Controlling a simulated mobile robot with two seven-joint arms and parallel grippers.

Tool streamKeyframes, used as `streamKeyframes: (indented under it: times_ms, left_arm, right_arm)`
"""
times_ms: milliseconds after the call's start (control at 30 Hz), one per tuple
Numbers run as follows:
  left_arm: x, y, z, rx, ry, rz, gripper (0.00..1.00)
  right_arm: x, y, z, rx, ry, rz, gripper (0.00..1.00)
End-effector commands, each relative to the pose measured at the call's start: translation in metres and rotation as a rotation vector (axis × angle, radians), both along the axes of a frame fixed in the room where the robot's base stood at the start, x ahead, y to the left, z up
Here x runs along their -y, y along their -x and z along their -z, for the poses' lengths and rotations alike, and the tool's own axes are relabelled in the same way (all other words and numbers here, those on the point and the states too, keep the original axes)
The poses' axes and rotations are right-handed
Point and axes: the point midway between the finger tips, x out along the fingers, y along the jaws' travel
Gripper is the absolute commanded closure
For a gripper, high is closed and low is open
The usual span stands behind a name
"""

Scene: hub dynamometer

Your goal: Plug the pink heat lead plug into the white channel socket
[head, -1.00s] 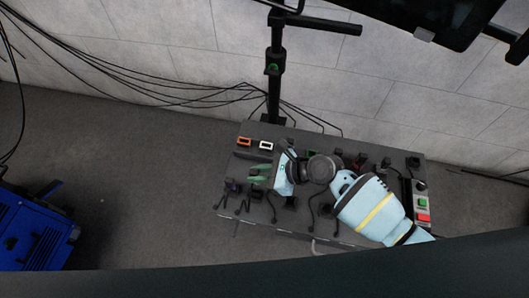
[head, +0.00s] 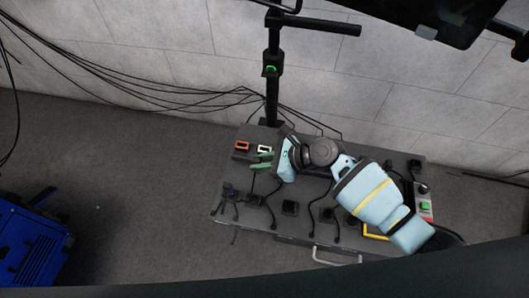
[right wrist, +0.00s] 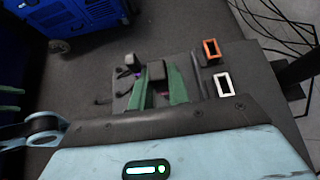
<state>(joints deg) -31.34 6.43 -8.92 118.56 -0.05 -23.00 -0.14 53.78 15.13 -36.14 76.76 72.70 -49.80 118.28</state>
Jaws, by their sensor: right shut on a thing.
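My right gripper (head: 262,161) is shut on a dark plug, its green fingers pointing left in the head view. In the right wrist view the black plug (right wrist: 156,70) stands between the green fingers (right wrist: 160,88), with a small pink spot low on it. The white-rimmed channel socket (head: 264,148) is on the dark bench, just beyond the fingers; in the right wrist view it (right wrist: 222,85) lies to their right, apart from the plug. Green finger-like parts, likely my left gripper (right wrist: 10,99), show at the left edge of the right wrist view.
An orange-rimmed socket (head: 242,146) sits beside the white one. Several other dark plugs and leads stand along the dark bench (head: 285,228). A black post (head: 272,90) rises behind it. A blue machine (head: 32,240) stands on the floor at left. A button box (head: 424,204) is at right.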

Motion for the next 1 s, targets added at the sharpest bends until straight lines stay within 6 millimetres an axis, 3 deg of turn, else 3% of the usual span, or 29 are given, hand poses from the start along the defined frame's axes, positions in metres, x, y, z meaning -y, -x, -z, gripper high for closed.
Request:
streamKeyframes:
  times_ms: [1000]
  left_arm:
    - [-0.002, -0.006, 0.021, 0.003, -0.008, 0.010, 0.57]
  right_arm:
    - [0.016, -0.050, 0.001, 0.000, 0.000, 0.000, 1.00]
